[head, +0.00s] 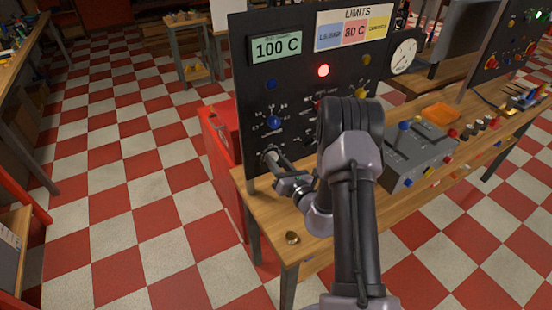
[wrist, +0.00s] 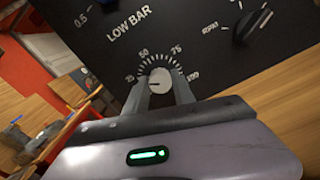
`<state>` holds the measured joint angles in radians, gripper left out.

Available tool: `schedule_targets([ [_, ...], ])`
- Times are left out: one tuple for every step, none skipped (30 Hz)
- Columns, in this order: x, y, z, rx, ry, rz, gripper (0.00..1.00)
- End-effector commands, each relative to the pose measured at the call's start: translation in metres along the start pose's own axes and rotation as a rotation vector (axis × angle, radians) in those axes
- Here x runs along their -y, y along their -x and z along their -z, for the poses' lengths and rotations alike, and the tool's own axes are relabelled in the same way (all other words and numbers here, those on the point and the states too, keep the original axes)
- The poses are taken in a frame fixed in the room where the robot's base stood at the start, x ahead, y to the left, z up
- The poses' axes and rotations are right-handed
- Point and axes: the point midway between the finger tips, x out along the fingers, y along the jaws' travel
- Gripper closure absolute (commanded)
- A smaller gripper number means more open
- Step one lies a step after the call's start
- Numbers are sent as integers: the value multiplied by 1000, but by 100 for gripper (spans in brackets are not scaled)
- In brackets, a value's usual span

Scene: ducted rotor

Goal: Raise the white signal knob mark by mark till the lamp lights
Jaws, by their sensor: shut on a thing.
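The white signal knob (wrist: 160,79) sits low on the black panel (wrist: 200,50), inside a dial marked 25, 50, 75 and 100. A short dark line on its face seems to point left, toward the 25 side, but I cannot read its exact mark. My gripper (wrist: 160,90) is shut on the knob, one finger on each side. In the head view, my gripper (head: 273,160) meets the panel's lower left. A red lamp (head: 323,71) is lit; a blue lamp (head: 271,85) and a yellow lamp (head: 365,60) look unlit.
A green display (head: 275,47) reads 100 C. A LIMITS card (head: 354,28) has a middle field reading 80 C. A black knob (wrist: 254,24) marked RPM is right of the white knob. A grey box (head: 415,155) and a brass piece (head: 292,238) are on the wooden bench (head: 275,205).

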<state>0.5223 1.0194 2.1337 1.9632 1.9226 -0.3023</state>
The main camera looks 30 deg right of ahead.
Motion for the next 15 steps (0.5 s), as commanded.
schedule_targets([
  [0,0,0,2,1,0,100],
  [0,0,0,2,2,0,100],
  [0,0,0,2,2,0,100],
  [0,0,0,2,2,0,100],
  [0,0,0,2,2,0,100],
  [0,0,0,2,2,0,64],
  [0,0,0,2,3,0,58],
  [0,0,0,2,3,0,52],
  [0,0,0,2,3,0,48],
  [0,0,0,2,3,0,48],
  [0,0,0,2,3,0,48],
  [0,0,0,2,3,0,48],
  [0,0,0,2,3,0,48],
  [0,0,0,2,3,0,48],
  [0,0,0,2,3,0,48],
])
